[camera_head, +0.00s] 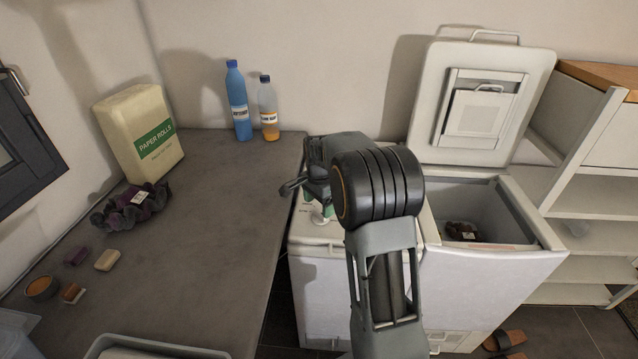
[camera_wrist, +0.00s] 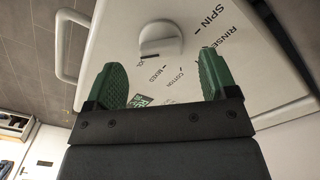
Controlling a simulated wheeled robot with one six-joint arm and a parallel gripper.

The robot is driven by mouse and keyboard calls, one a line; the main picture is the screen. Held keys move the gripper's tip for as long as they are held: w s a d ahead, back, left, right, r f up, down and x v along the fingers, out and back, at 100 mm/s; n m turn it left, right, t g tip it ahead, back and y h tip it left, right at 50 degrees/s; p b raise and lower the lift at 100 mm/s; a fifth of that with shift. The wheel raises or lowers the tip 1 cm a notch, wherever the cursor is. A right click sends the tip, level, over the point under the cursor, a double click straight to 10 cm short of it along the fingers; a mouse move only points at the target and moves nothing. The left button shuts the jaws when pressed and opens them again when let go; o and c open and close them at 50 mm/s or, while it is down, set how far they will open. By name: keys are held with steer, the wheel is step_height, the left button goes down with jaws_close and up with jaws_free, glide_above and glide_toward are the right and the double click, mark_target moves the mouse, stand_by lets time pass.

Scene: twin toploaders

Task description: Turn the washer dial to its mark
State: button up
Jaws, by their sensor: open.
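The washer dial is a round white knob (camera_wrist: 161,40) on the washer's light top panel in the wrist view, with a dark line on its near side. Printed words ring it, among them SPIN, RINSE, COTTON and MIXED.
The right toploader (camera_head: 490,290) has its lid (camera_head: 480,100) raised, with a dark item (camera_head: 462,231) inside. A grey counter (camera_head: 190,260) at left holds a paper-roll pack (camera_head: 140,135), two bottles (camera_head: 239,105), a dark cloth bundle (camera_head: 130,207) and small items. Shelves (camera_head: 590,200) stand at right.

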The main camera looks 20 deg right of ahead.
mark_target(319, 212)
step_height(319, 212, up, 10)
stand_by(0.4)
stand_by(0.5)
steer(key=s+a+f+n+t, duration=0.1)
steer(key=s+a+n, duration=0.4)
steer(key=s, duration=0.6)
steer(key=s+a+f+n+t, duration=0.2)
steer(key=s+a+n, duration=0.3)
steer(key=s+n, duration=0.5)
steer(key=shift+s+t, duration=0.3)
steer(key=shift+s, duration=0.3)
steer(key=shift+a, duration=0.1)
